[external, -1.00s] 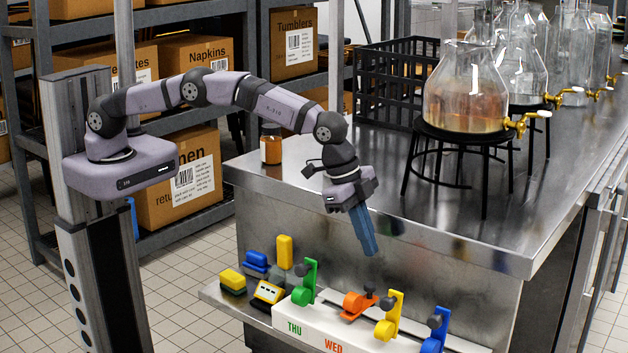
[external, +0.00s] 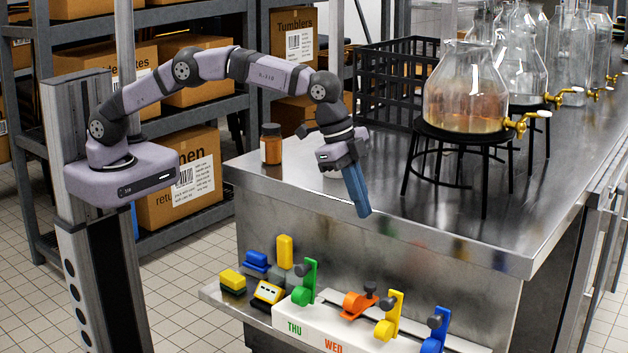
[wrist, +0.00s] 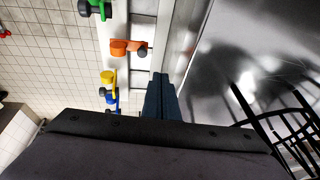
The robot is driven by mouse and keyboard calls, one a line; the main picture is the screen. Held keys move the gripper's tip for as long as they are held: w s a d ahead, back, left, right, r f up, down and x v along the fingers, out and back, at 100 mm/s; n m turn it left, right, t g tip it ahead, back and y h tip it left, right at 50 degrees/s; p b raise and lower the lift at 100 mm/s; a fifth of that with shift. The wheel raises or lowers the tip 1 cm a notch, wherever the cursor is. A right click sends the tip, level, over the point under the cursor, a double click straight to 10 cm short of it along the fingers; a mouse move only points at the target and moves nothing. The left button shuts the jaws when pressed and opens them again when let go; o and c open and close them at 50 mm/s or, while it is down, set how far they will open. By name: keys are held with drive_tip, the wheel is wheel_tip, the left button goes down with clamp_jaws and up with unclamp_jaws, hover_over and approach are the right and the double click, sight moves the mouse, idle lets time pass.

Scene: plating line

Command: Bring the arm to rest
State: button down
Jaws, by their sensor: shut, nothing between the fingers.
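My gripper (external: 363,212) hangs from my arm in the external view, its blue fingers pointing down and slightly right. It is in the air near the front edge of the steel counter (external: 420,228), above the lower shelf. The fingers are closed together with nothing between them. In the wrist view my gripper (wrist: 160,76) shows as one dark blue pair of fingers over the gap between counter and shelf.
Green (external: 308,284), orange (external: 359,302), yellow (external: 392,318) and blue (external: 435,330) devices line a white-fronted strip below. A brown jar (external: 271,146), a black crate (external: 395,80) and a glass dispenser (external: 463,90) on a black stand (external: 475,146) occupy the counter.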

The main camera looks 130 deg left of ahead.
drive_tip(key=s+d+r+g+p, duration=0.1)
drive_tip(key=s+d+r+p, duration=0.15)
drive_tip(key=s+d, duration=0.5)
drive_tip(key=s+d+g, duration=0.1)
drive_tip(key=s+d, duration=0.3)
drive_tip(key=s, duration=0.6)
drive_tip(key=s+d+f+h+p, duration=0.1)
drive_tip(key=s+d, duration=0.3)
drive_tip(key=s, duration=0.7)
drive_tip(key=s+d+f+g+p, duration=0.1)
drive_tip(key=s+d, duration=0.4)
drive_tip(key=s, duration=0.5)
drive_tip(key=shift+s+f+g, duration=0.2)
drive_tip(key=shift+s+g, duration=0.1)
drive_tip(key=shift+s, duration=0.05)
